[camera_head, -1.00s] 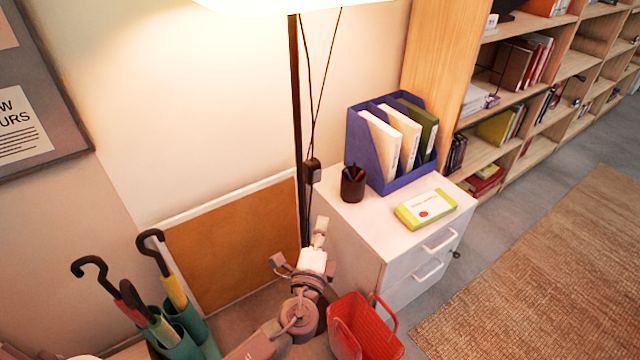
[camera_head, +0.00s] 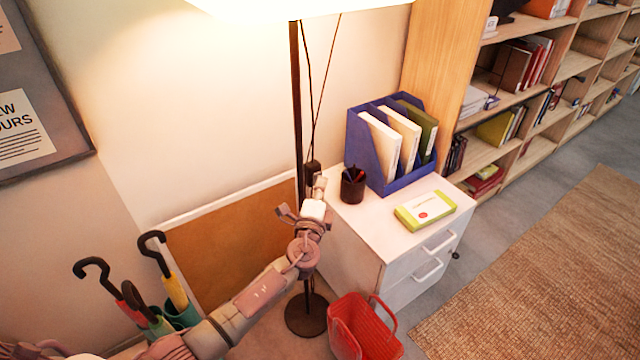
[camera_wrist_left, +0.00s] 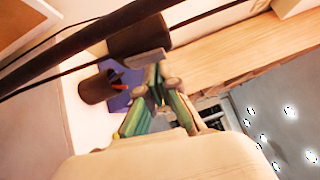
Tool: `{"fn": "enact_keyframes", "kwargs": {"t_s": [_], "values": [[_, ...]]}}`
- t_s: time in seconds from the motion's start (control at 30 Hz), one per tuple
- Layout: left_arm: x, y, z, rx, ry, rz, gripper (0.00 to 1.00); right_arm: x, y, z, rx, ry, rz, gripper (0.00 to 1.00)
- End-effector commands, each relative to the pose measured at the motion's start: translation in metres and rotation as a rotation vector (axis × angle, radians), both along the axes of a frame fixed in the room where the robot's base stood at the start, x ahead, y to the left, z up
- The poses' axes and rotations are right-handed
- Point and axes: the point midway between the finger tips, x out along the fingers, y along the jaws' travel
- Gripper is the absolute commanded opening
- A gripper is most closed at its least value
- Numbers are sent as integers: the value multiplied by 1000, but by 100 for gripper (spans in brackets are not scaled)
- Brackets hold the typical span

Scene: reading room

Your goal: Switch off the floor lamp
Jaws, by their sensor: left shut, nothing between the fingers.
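The floor lamp is lit; its glowing shade (camera_head: 300,6) is at the top of the head view. Its dark pole (camera_head: 296,90) runs down to a round base (camera_head: 306,318). A small dark switch box (camera_head: 311,167) hangs on the cord beside the pole. My left gripper (camera_head: 319,186) is shut and empty, with its tip just in front of and below the switch box. In the left wrist view the dark box (camera_wrist_left: 138,37) is right by the fingertips (camera_wrist_left: 154,72); I cannot tell whether they touch. My right gripper is not in view.
A white drawer cabinet (camera_head: 345,225) stands right of the lamp, bearing a pen cup (camera_head: 353,188), a blue file holder (camera_head: 362,155) and a yellow-green box (camera_head: 425,209). A red basket (camera_head: 368,330) is on the floor. Umbrellas (camera_head: 172,285) stand left. A board (camera_head: 225,245) leans on the wall.

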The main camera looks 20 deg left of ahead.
Motion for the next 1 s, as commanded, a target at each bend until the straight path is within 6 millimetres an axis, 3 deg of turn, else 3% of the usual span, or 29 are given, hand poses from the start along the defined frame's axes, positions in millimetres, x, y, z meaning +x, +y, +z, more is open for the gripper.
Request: {"fn": "enact_keyframes", "kwargs": {"t_s": [0.4, 0.57, 0.63, 1.0], "values": [[2, 3, 2, -2, 1, 0, 0, 0, 0, 1, 1, 0, 0, 56], [7, 9, 12, -66, 50, 3, 0, 0, 0, 23, 1, 0, 0, 56], [6, 9, 3, -65, 51, 3, 0, -1, 0, 15, 1, 0, 0, 56], [9, 11, 5, -62, 48, 4, 0, 0, 0, 12, 0, -1, 0, 56]]}}
